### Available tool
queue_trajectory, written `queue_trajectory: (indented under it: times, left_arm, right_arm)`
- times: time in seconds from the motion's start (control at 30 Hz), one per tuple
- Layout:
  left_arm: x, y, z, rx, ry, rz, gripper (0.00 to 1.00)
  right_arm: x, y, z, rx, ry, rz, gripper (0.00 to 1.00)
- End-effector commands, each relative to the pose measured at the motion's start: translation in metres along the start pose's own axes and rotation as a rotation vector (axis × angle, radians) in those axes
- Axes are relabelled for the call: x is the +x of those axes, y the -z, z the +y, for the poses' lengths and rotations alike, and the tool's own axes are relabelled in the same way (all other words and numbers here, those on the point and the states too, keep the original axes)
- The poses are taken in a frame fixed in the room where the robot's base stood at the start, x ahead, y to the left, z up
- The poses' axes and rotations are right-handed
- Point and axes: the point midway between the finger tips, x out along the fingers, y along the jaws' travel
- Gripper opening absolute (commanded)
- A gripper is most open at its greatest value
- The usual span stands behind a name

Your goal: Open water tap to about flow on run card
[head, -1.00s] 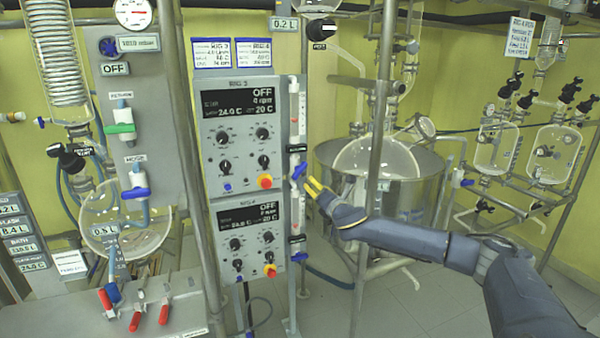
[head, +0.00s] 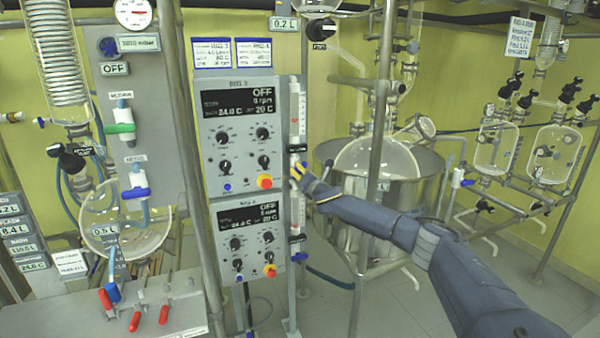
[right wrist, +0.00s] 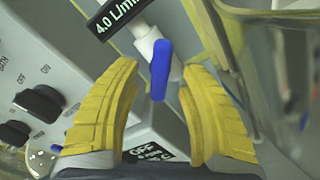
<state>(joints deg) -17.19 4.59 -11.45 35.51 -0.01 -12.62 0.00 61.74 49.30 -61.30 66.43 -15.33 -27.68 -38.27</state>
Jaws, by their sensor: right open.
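The water tap has a blue handle (right wrist: 161,69) on a white valve body (right wrist: 148,40). In the right wrist view it lies between and just beyond the tips of my open right gripper (right wrist: 158,85). I cannot tell whether a finger touches it. A black label above it (right wrist: 122,14) reads "4.0 L/min", partly cut off. In the head view my right gripper (head: 297,172) is at the flow tube (head: 295,115) on the panel's right edge and hides most of the blue handle. Two cards (head: 212,53) with small, blurred print sit above the control panel. My left gripper is not in view.
The upper control box (head: 238,135) and lower control box (head: 250,240), with knobs, stand just left of the tap. A steel post (head: 375,150) and a large steel vessel (head: 405,190) stand to the right. A second flow tube (head: 296,220) is below.

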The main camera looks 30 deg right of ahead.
Motion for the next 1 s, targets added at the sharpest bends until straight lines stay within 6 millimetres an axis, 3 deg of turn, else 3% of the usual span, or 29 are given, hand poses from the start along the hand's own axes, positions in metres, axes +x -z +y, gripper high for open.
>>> queue_trajectory:
  times: [0.3, 0.77, 1.0]
  left_arm:
    - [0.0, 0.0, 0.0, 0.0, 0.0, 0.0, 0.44]
    - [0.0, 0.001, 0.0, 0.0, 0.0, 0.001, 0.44]
    - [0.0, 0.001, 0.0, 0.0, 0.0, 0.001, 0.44]
  right_arm:
    - [0.018, 0.0, 0.0, 0.0, 0.0, 0.0, 0.42]
    - [0.021, 0.001, 0.0, -0.001, 0.001, 0.001, 0.42]
    - [0.021, 0.001, 0.0, -0.001, 0.001, 0.001, 0.18]
